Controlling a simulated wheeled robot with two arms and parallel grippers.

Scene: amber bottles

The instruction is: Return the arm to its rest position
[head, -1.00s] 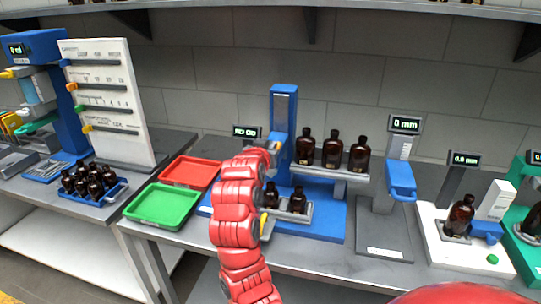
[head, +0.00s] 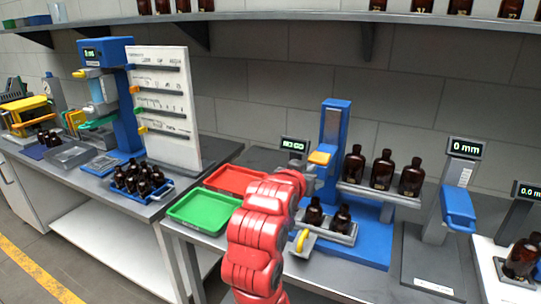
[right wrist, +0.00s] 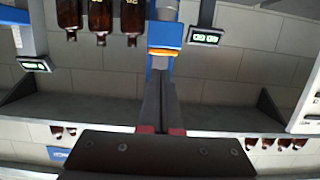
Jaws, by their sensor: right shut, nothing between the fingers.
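My right arm, in red segments, rises from the bottom of the head view. Its gripper (head: 309,178) is partly hidden behind the wrist, in front of the blue stand (head: 335,130). In the right wrist view the two dark fingers (right wrist: 161,112) are together with nothing between them. They point towards the stand's orange and blue part (right wrist: 164,50). I cannot tell how large the gap to it is. My left gripper is in neither current view.
Amber bottles (head: 382,170) stand on the stand's upper shelf, with two (head: 314,212) lower down, close to my arm. A red tray (head: 236,179) and green tray (head: 203,211) lie left of it. A bottle rack (head: 140,181) is on the left table.

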